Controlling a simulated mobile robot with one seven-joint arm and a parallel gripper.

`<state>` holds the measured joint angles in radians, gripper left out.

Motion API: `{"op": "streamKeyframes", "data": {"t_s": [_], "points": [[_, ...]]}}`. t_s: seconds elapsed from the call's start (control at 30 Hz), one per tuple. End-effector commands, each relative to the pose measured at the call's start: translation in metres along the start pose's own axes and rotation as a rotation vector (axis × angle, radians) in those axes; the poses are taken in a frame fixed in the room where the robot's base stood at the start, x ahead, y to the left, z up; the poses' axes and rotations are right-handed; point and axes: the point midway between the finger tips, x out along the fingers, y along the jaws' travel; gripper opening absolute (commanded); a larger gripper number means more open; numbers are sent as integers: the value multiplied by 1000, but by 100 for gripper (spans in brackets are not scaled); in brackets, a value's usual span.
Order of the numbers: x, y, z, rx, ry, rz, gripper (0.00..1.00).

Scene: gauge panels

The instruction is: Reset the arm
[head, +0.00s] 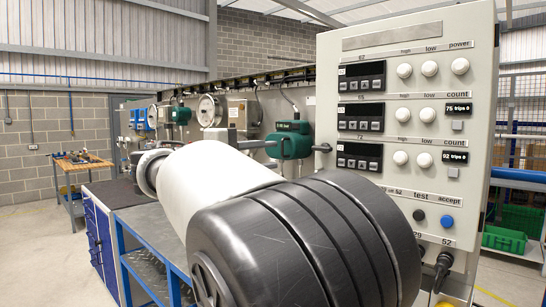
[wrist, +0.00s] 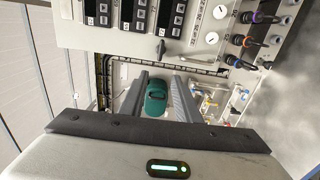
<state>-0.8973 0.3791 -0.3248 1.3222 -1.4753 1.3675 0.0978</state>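My arm fills the lower middle of the head view, with a thick black section nearest and a white section reaching back to the left, in front of the panel's lower left. My gripper (wrist: 160,78) shows in the wrist view with two grey fingers standing apart and nothing held between them. A green instrument housing (wrist: 155,100) shows beyond, in the gap between the fingers. It cannot be told from the head view how near the fingers are to it, as my arm hides most of the gripper.
A grey control panel (head: 350,80) with displays, white knobs and a blue button (head: 447,221) stands at right, close to my arm. It also shows in the wrist view (wrist: 75,35). A blue workbench (head: 100,235) stands at left. A small table (head: 75,170) stands farther back; open floor lies between.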

Motion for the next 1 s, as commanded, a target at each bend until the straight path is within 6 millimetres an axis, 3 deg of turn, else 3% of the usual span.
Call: {"op": "streamKeyframes", "data": {"t_s": [0.27, 0.37, 0.43, 0.53, 0.6, 0.7, 0.87, 1.0], "points": [[1, 0, 1, 0, -1, -3, 30], [10, -4, 12, 5, -11, -39, 30], [22, -11, 31, 14, -25, -101, 30], [44, -33, 74, 45, -55, -250, 30], [54, -54, 113, 84, -78, -382, 30], [52, -86, 169, 165, -107, -575, 30], [14, -132, 245, 342, -142, -855, 30], [-38, -164, 292, 536, -167, -1047, 30]]}}
